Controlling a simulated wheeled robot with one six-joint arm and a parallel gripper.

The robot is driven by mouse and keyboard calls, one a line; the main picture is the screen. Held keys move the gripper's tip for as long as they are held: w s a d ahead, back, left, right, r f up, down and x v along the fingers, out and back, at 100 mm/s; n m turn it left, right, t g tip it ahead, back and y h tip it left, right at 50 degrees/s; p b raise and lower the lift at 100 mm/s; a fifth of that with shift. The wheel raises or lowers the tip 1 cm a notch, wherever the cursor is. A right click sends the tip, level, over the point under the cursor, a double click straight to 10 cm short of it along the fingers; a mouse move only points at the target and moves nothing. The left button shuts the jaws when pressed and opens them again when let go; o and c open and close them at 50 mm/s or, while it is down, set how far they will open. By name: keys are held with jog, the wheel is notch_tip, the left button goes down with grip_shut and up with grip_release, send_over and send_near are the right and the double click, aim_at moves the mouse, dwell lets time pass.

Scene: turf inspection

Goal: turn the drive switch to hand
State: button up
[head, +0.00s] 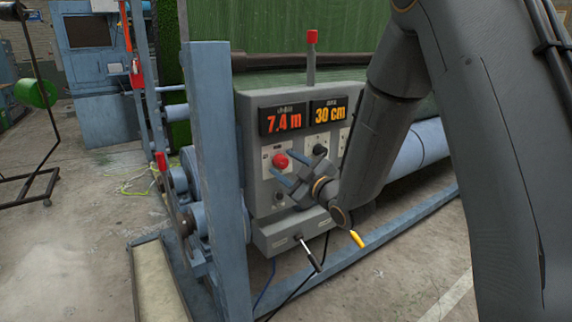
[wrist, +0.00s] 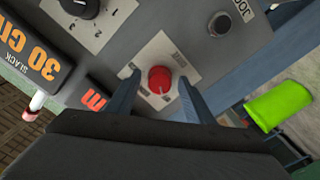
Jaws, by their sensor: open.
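A red round knob (head: 280,160) sits on a pale label plate on the front of the grey control box (head: 256,200). It also shows in the wrist view (wrist: 160,79), between my two fingers. Its plate lettering is too small to read, so I cannot confirm that it is the drive switch. My gripper (head: 281,172) is open in front of the box, with its fingertips either side of the red knob. In the wrist view my gripper (wrist: 160,80) points at the panel, and I cannot tell whether the fingers touch the knob.
A black dial (wrist: 86,6) with numbers and a dark button (wrist: 220,22) by a JOG label flank the red knob. A blue upright post (head: 217,150) stands left of the box. A lever (head: 308,255) sticks out below.

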jog(key=c, duration=1)
jog(key=shift+c, duration=0.2)
jog(key=shift+m, duration=0.4)
jog(key=m, duration=0.5)
jog(key=shift+b, duration=0.35)
jog(key=m, duration=0.6)
jog(key=o, duration=1)
jog(key=shift+o, duration=0.2)
